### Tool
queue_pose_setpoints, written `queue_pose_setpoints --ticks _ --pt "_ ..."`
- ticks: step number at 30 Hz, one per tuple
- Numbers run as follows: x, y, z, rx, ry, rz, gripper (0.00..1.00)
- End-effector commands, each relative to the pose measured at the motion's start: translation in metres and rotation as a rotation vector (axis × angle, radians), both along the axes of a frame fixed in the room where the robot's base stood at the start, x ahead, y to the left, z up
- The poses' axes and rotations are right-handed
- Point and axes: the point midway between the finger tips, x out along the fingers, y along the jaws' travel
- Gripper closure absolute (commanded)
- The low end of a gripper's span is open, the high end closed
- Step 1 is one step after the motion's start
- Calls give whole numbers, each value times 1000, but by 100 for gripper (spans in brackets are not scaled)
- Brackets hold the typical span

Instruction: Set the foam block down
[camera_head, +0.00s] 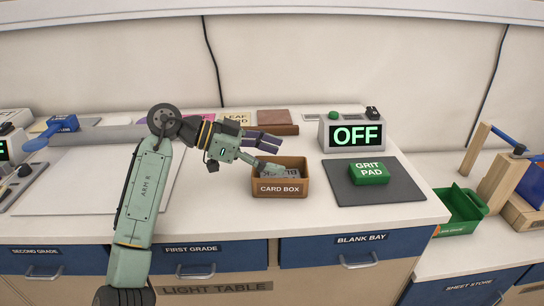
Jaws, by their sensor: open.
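My gripper (277,156) is open, with its fingers pointing right above the back left part of a tan card box (279,189). A grey block (294,174) with dark, partly hidden lettering lies inside the box; it looks like the foam block, but I cannot read the full label. The box's front wall hides its lower part. Nothing shows held between the fingers. I cannot tell whether the lower finger touches the block.
A green grit pad (369,174) sits on a dark mat (405,190) right of the box. Behind it stands a display reading OFF (356,134). A brown slab (277,122) lies behind my gripper. White tabletop (215,215) is clear in front of the box's left side.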

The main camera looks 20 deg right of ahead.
Motion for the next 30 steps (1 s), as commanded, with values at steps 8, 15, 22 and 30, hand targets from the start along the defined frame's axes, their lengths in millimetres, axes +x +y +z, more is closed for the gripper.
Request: queue_pose_setpoints --ticks 8,15,22,30 --pt "15 49 22 -2 -1 3 31" --pt "26 90 41 -2 0 1 31" --pt "30 106 48 -1 1 -1 31" --pt "33 107 49 -3 -4 16 31"
